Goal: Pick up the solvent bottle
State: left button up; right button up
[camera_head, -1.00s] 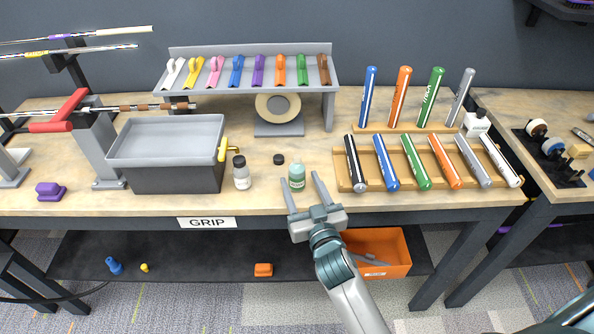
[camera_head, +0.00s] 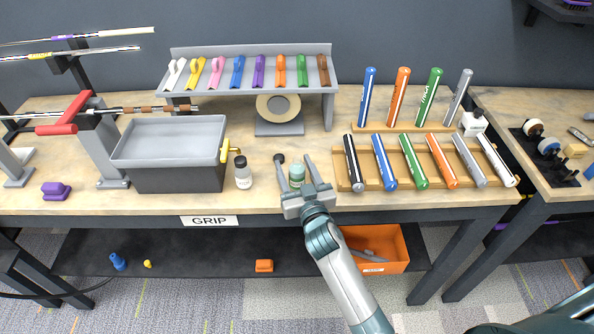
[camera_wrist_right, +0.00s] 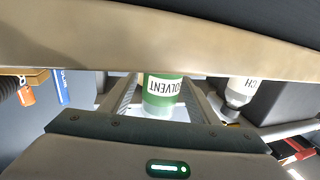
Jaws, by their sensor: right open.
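The solvent bottle (camera_head: 297,174) is a small green bottle with a white label, upright on the bench top near its front edge. My right gripper (camera_head: 294,162) is open, with one finger on each side of the bottle. In the right wrist view the bottle (camera_wrist_right: 160,92) shows its SOLVENT label, upside down, between the two open fingers; whether either finger touches it I cannot tell. The gripper's palm hides part of the bottle there. My left gripper is in neither view.
A white-labelled bottle (camera_head: 242,172) stands left of the solvent bottle, beside a grey bin (camera_head: 170,178). A wooden rack (camera_head: 343,177) of coloured grips is to the right. A tape roll (camera_head: 278,106) stands behind.

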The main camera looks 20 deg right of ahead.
jog(key=shift+w, duration=0.75)
jog(key=shift+c, duration=0.2)
jog(key=c, duration=1.1)
jog(key=shift+r, duration=0.25)
jog(key=shift+d+r+b, duration=0.1)
jog(key=shift+r+b, duration=0.2)
jog(key=shift+r, duration=1.5)
jog(key=shift+s+d+r+b, duration=0.35)
jog(key=shift+s+d+r, duration=0.7)
jog(key=shift+d, duration=0.55)
jog(key=shift+s+d+r+b, duration=0.35)
jog(key=shift+s+d+r, duration=0.75)
jog(key=shift+d, duration=0.55)
jog(key=shift+s+d+r+b, duration=0.35)
jog(key=shift+s+d+r, duration=0.5)
jog(key=shift+d+r, duration=0.55)
jog(key=shift+d+f, duration=0.15)
jog(key=shift+d, duration=0.1)
